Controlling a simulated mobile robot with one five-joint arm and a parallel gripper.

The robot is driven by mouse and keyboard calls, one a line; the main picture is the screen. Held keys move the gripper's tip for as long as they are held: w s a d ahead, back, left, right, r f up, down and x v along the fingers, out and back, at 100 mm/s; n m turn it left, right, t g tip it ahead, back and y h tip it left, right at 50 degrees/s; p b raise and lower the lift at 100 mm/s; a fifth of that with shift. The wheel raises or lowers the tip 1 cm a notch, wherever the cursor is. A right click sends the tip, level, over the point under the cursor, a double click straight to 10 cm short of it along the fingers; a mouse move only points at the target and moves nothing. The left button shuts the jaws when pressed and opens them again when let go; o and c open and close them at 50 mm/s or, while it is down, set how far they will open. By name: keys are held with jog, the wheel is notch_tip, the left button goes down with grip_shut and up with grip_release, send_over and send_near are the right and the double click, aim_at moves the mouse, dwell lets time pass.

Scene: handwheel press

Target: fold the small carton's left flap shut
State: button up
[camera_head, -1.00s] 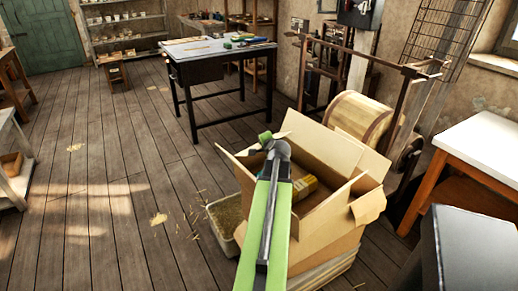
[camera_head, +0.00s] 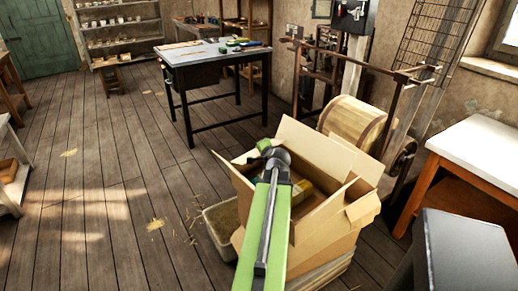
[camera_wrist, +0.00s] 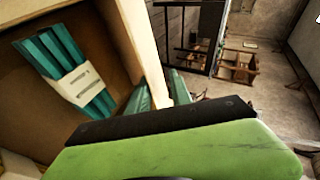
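The small carton (camera_head: 325,157) stands open at the centre right in the head view, its flaps spread outward. Its left flap (camera_head: 232,174) leans out to the left, partly behind my arm. My gripper (camera_head: 265,148) is over the carton's left side, at the inner edge of that flap. In the wrist view my two teal fingers (camera_wrist: 160,94) are apart, with a pale cardboard edge (camera_wrist: 142,45) running down to the gap between them. I cannot tell whether they touch it. A teal bundle with a white band (camera_wrist: 72,72) lies inside the carton.
A tub of straw (camera_head: 222,226) stands on the floor left of the carton. A wooden drum (camera_head: 352,122) and frame stand behind it. A white-topped table (camera_head: 485,145) is at the right. The plank floor at the left is mostly clear.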

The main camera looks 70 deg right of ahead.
jog(key=v, duration=0.3)
jog(key=shift+s+a+r+p, duration=0.1)
jog(key=shift+p, duration=0.3)
